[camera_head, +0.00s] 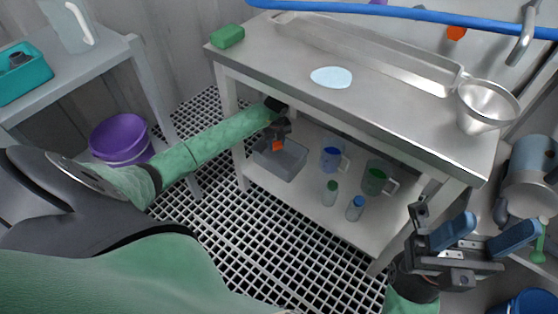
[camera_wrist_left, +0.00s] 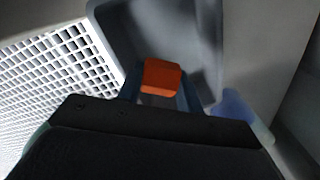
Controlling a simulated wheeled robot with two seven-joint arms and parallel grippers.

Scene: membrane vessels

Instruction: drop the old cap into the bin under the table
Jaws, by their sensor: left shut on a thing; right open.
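An orange cap (camera_wrist_left: 161,77) is held between the fingers of my left gripper (camera_wrist_left: 162,90). In the head view the cap (camera_head: 278,146) shows as a small orange patch above the grey bin (camera_head: 286,162) on the shelf under the table. The left wrist view shows the bin (camera_wrist_left: 208,40) beyond the cap, with the cap in front of its opening. I cannot tell the exact height of the cap over the bin floor. My left gripper (camera_head: 279,140) reaches under the table top. My right gripper (camera_head: 484,236) is open and empty at the front right.
On the lower shelf (camera_head: 310,215) stand a blue jug (camera_head: 331,158), a green jug (camera_head: 375,181) and two small bottles (camera_head: 330,193). The table top (camera_head: 290,75) bears a green sponge (camera_head: 227,36) and a light blue disc (camera_head: 331,77). A purple bucket (camera_head: 120,139) stands left.

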